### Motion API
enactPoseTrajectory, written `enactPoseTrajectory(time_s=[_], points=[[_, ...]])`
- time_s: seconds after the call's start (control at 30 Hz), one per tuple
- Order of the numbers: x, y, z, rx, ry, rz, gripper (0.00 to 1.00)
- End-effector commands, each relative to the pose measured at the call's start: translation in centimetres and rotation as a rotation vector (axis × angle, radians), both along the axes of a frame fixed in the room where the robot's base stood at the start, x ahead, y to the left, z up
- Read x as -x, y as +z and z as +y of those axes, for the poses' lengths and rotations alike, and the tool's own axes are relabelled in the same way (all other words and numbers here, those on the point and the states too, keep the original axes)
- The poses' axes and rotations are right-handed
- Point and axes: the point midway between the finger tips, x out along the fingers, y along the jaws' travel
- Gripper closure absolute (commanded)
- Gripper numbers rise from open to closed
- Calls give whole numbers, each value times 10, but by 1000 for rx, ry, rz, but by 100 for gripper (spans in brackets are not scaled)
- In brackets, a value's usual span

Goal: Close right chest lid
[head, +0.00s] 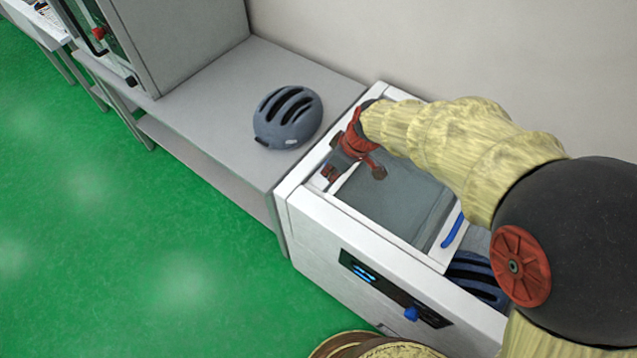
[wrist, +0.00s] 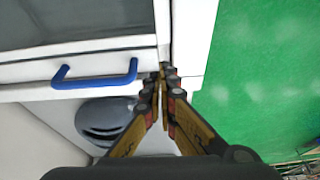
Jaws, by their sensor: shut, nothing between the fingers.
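The white chest (head: 310,215) has a grey lid panel (head: 400,190) with a blue handle (head: 453,231) at its right end. The lid covers the left and middle part; the chest is open right of the handle, where a dark blue helmet (head: 475,275) lies inside, partly hidden by my arm. My gripper (head: 332,174) appears over the chest's left end in the head view. In the wrist view its fingertips (wrist: 167,70) are together and empty, overlapping the front rim right of the handle. Its height above the chest is unclear.
A grey table (head: 215,95) stands left of the chest, with a grey-blue helmet (head: 287,117) on it. A grey cabinet (head: 190,40) stands at its far end. The chest front has a dark control panel (head: 395,288). The green floor (head: 130,220) in front is clear.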

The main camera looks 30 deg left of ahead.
Motion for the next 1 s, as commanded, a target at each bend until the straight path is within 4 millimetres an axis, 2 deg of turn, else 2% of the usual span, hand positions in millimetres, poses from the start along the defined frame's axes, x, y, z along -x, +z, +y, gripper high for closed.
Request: enactPoseTrajectory(time_s=[0.17, 0.5, 0.7, 1.0], points=[[0, -8, 2, 1, 32, -12, 100], [-1, -62, 20, 4, 32, -10, 100], [-2, -86, 29, 2, 29, -10, 100], [-3, -94, 32, 1, 29, -12, 100]])
